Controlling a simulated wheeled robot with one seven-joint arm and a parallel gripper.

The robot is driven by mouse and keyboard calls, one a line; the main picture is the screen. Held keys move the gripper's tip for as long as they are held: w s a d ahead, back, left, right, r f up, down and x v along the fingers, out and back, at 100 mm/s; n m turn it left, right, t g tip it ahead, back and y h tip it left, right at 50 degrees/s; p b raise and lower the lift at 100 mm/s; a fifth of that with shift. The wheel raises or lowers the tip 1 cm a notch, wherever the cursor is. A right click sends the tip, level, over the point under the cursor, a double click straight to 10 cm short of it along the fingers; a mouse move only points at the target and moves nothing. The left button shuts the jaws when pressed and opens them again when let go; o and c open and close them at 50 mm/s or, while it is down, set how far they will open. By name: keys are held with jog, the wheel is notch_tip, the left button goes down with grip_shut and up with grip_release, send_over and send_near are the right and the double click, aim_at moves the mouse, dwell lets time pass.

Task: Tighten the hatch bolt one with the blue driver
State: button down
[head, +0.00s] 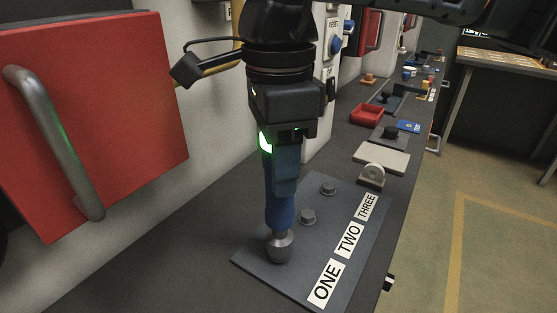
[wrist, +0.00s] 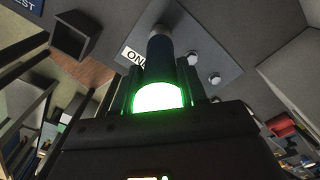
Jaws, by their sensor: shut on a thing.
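My gripper (head: 283,150) is shut on the blue driver (head: 281,205) and holds it upright, with its grey socket end pointing down. In the head view the socket sits at the bolt position beside the ONE label (head: 324,284) on the dark hatch plate (head: 262,264). The socket hides bolt one, so I cannot tell whether it is fully seated. The second bolt (head: 308,216) and third bolt (head: 328,188) stand in a row behind it. In the wrist view the driver (wrist: 160,60) extends from between my fingers, near the partly covered ONE label (wrist: 131,56).
A red door (head: 120,110) with a grey handle (head: 58,145) is at the left. Behind the plate lie a pale block (head: 381,158), a red tray (head: 367,114) and several small items along the bench. A RESET button (head: 336,46) is on the wall. Open floor is at the right.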

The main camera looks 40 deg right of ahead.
jog(key=shift+f+b, duration=0.95)
jog(key=shift+b, duration=0.45)
dwell(1.7)
jog(key=shift+r+p, duration=1.4)
jog(key=shift+r, duration=2.1)
